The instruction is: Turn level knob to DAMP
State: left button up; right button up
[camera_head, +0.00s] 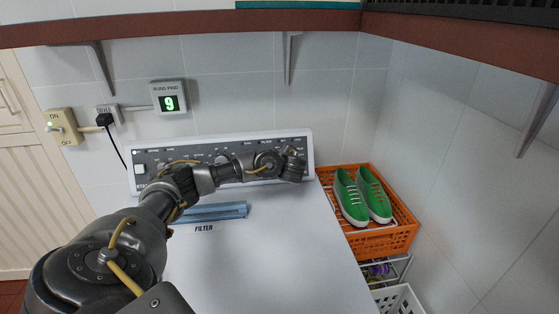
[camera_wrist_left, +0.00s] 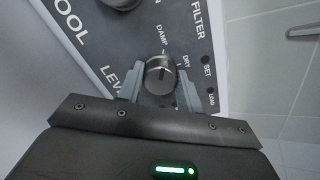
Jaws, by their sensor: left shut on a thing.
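The level knob (camera_wrist_left: 159,76) is a round dark knob with a metallic rim, on the dark control panel (camera_wrist_left: 112,48) in the left wrist view. "LEVEL" is printed at its lower left, "DAMP" above it and "DRY" to its right. I cannot tell exactly which label its pale mark points to. My left gripper (camera_wrist_left: 161,90) has one grey finger on each side of the knob and is shut on it. In the head view my left gripper (camera_head: 293,166) is at the right end of the control panel (camera_head: 215,155) and hides the knob. My right gripper is not in view.
The white machine top (camera_head: 270,245) carries a blue filter piece (camera_head: 215,212). An orange crate (camera_head: 400,238) with green shoes (camera_head: 350,195) stands at the right. A brown shelf (camera_head: 190,25) runs above. "SET" and "LOAD" buttons (camera_wrist_left: 208,75) sit close right of the knob.

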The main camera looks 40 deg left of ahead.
pick_arm(q)
jog(key=shift+f, duration=0.1)
dwell(0.3)
jog(key=o, duration=0.7)
jog(key=shift+o, duration=1.4)
jog(key=shift+s+d, duration=0.1)
jog(key=shift+s, duration=0.05)
jog(key=shift+r, duration=0.2)
jog(key=p+v, duration=0.8)
jog(key=v, duration=0.2)
jog(key=shift+s+d, duration=0.25)
jog(key=shift+d, duration=0.1)
